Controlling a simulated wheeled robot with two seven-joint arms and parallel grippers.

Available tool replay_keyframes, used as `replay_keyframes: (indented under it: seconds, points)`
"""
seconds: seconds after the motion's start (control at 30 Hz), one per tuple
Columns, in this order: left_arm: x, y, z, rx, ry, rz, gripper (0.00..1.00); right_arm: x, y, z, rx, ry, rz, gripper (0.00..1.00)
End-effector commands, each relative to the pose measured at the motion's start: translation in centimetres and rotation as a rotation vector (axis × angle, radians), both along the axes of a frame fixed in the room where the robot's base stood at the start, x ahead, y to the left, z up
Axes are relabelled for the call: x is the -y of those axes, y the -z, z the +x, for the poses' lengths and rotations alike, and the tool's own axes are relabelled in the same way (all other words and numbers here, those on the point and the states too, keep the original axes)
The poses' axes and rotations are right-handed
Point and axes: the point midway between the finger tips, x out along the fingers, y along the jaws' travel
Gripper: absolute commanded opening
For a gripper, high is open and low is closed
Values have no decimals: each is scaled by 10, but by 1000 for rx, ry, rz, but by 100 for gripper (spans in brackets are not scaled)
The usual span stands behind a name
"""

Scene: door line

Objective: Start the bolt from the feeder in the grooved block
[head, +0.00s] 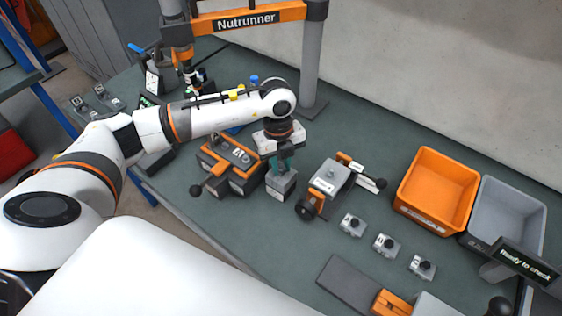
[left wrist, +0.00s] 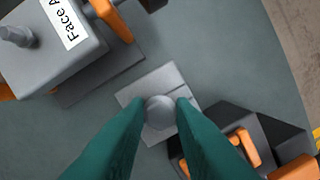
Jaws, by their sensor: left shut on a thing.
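My left gripper (head: 281,166) points down over a small grey block (head: 281,184) in the middle of the table. Its green fingers (left wrist: 160,112) are shut on a round grey bolt head, the bolt (left wrist: 159,114) in the left wrist view. The same grey block (left wrist: 138,88), with a groove line across its top, lies directly beneath the bolt. The bolt's shank is hidden under its head, so I cannot tell whether its tip touches the block. In the head view the fingers hide the bolt. My right gripper is not in view.
A black and orange fixture (head: 231,160) stands close left of the block; a grey clamp fixture (head: 330,178) stands right. Several small grey blocks (head: 386,244), an orange bin (head: 437,190) and a grey bin (head: 507,215) are further right. A Nutrunner frame (head: 248,19) stands behind.

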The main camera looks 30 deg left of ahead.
Motion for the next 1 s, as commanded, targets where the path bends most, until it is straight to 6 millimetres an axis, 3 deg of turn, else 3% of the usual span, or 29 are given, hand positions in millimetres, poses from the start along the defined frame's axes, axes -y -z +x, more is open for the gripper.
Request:
replay_keyframes:
  seconds: [1.0]
  points:
    - [0, 6, 0, 0, 0, 0, 0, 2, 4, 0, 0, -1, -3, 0]
